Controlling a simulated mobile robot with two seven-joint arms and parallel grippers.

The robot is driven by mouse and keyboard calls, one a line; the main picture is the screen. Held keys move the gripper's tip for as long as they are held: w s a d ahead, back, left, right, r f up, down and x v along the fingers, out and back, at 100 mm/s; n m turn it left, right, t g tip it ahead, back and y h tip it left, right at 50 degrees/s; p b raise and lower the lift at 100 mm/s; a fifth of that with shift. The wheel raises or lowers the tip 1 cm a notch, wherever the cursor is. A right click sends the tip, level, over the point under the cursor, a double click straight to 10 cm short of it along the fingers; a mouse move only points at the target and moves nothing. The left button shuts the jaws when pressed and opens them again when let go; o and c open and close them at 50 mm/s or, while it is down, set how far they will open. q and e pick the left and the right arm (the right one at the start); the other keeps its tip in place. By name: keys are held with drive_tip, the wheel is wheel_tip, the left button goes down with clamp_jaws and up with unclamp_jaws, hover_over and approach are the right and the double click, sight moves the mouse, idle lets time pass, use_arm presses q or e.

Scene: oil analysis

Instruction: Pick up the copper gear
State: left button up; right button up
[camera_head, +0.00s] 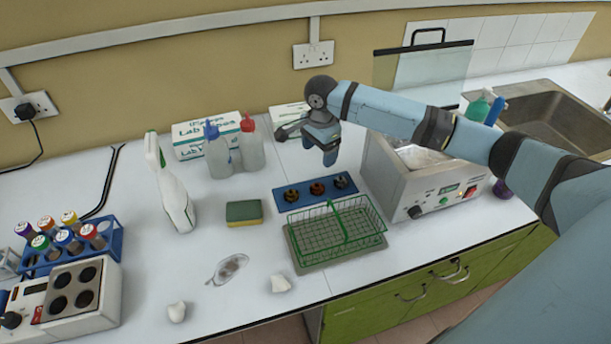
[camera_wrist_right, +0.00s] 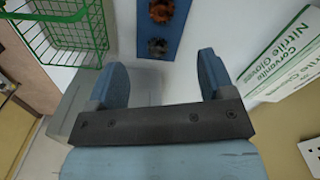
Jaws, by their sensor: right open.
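The copper gear (camera_head: 317,188) is the orange-brown middle one of three gears on a blue holder (camera_head: 304,193) behind the green wire basket. It also shows at the top edge of the right wrist view (camera_wrist_right: 162,11), partly cut off. A dark gear (camera_head: 291,194) sits to its left and another dark gear (camera_head: 340,182) to its right. My right gripper (camera_head: 328,152) is above and behind the holder, near its right end, apart from the gears. In the wrist view its fingers (camera_wrist_right: 160,78) are spread and empty. My left gripper is not in view.
The green wire basket (camera_head: 338,236) stands in front of the holder. A heated bath unit (camera_head: 418,180) stands right of it. A sponge (camera_head: 244,212), bottles (camera_head: 235,150) and a glove box (camera_wrist_right: 290,55) are nearby. Bare counter lies between sponge and holder.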

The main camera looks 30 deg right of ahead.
hover_over(316, 187)
drive_tip(key=f, duration=0.7)
drive_tip(key=shift+s+d+f, duration=0.1)
drive_tip(key=shift+d+f, duration=0.1)
drive_tip(key=shift+d, duration=0.1)
drive_tip(key=shift+f, duration=0.9)
drive_tip(key=f, duration=0.2)
drive_tip(key=f+p, duration=0.1)
drive_tip(key=f, duration=0.1)
drive_tip(key=shift+w+a+f, duration=0.2)
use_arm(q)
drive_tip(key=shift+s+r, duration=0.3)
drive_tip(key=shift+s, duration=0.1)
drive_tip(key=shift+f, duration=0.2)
use_arm(e)
drive_tip(key=c, duration=1.1)
